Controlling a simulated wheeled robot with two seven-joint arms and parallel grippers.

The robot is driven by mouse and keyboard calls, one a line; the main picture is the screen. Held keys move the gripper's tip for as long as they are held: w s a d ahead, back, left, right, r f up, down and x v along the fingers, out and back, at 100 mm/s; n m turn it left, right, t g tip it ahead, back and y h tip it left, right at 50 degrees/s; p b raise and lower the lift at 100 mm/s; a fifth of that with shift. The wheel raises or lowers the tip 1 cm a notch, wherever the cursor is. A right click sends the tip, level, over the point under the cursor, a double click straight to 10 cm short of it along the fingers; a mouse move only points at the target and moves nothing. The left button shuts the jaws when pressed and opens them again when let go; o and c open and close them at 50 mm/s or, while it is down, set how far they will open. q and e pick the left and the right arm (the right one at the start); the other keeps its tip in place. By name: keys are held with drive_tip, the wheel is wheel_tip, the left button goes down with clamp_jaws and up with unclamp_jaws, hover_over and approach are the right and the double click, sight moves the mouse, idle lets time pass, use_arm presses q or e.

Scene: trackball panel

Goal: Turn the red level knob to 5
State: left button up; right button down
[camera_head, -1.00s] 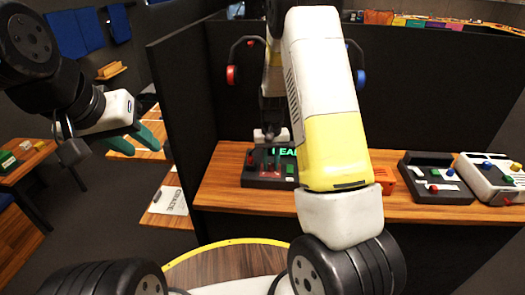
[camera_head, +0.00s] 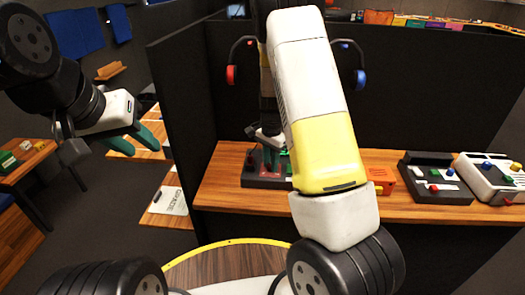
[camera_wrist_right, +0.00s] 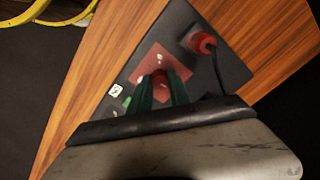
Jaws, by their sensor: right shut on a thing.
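The dark control panel (camera_head: 250,181) stands on the wooden counter, partly hidden behind my right arm. In the right wrist view it has a red square plate (camera_wrist_right: 179,67) with small pale marks around it. My right gripper (camera_wrist_right: 160,84) points down at this plate, its green fingers close together on the red level knob (camera_wrist_right: 159,76), mostly hidden between the fingertips. The setting cannot be read. My right gripper also shows over the panel in the head view (camera_head: 270,160). My left gripper (camera_head: 143,149) is open and empty, held at the left, away from the counter.
A red round part (camera_wrist_right: 201,42) with a dark cable sits on the panel beside the plate. An orange box (camera_head: 380,179) and two more panels (camera_head: 436,177) (camera_head: 492,178) stand to the right on the counter (camera_head: 221,190). Dark partition walls enclose the counter.

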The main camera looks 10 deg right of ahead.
sight(270, 165)
drive_tip(key=shift+m, duration=0.6)
drive_tip(key=c, duration=1.2)
unclamp_jaws()
wheel_tip(270, 165, up, 7)
drive_tip(key=shift+r, duration=0.45)
